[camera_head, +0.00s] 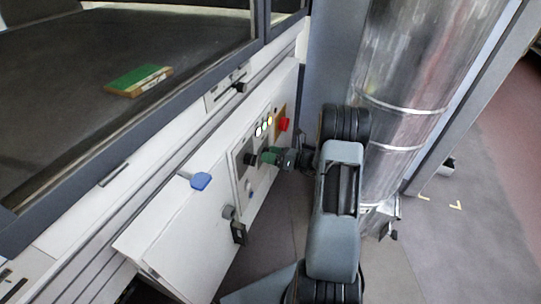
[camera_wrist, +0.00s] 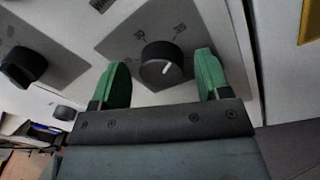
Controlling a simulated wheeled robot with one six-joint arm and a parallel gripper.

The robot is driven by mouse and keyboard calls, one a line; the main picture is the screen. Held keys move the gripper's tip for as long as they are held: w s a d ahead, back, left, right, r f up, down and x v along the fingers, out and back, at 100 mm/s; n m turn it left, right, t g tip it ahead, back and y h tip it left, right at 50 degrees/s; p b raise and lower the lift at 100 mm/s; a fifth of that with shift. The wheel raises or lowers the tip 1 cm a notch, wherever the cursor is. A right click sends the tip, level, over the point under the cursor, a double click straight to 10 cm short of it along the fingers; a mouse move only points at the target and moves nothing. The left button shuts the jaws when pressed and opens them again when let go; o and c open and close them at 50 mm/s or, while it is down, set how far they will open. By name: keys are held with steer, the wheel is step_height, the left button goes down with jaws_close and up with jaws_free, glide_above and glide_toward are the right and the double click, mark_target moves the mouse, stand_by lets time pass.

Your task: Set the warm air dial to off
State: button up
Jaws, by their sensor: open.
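A round black dial (camera_wrist: 160,64) with a white pointer line sits on a grey plate in the wrist view, with small blurred marks above it. The pointer line slants to the lower right. I cannot read a label naming it the warm air dial. My gripper (camera_wrist: 160,82) is open, with one green finger on each side of the dial and a visible gap on both sides. In the head view my gripper (camera_head: 264,156) is at the white control panel, its green fingers near a dark knob (camera_head: 250,158). The dial's markings are too small to read there.
Another black knob (camera_wrist: 22,66) is at the left in the wrist view. A blue handle (camera_head: 201,181) sticks out left of the panel. A metal duct (camera_head: 415,60) stands right of my arm.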

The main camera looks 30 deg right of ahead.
steer(key=shift+w+a, duration=0.1)
steer(key=shift+d+r, duration=0.15)
steer(key=shift+d, duration=0.05)
steer(key=c, duration=0.9)
